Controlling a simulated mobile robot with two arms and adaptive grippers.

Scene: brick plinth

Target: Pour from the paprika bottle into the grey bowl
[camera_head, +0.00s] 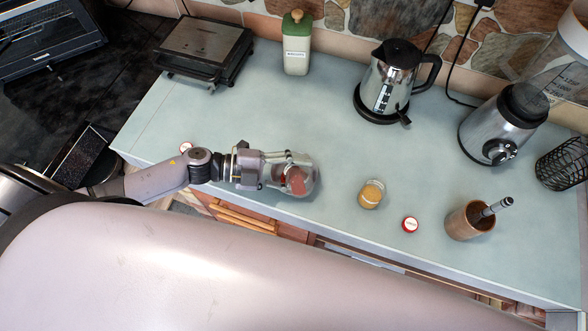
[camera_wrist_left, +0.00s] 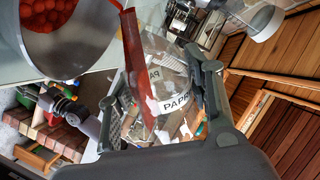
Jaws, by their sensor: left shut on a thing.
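My left gripper (camera_head: 289,168) is shut on the paprika bottle, which shows best in the left wrist view (camera_wrist_left: 175,103). The bottle is clear, with a white label reading "PAPR", and is tilted. Red powder lies as a strip along one side of it, towards its upper end in that view. The grey bowl (camera_head: 314,183) is under and beside the gripper in the head view, partly hidden by it. In the wrist view the bowl (camera_wrist_left: 85,50) holds several red-orange balls. I cannot tell whether powder is falling. My right gripper is not in view.
A kettle (camera_head: 390,82), blender (camera_head: 502,125), green container (camera_head: 297,45) and grill (camera_head: 203,48) line the back. The counter's middle is clear.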

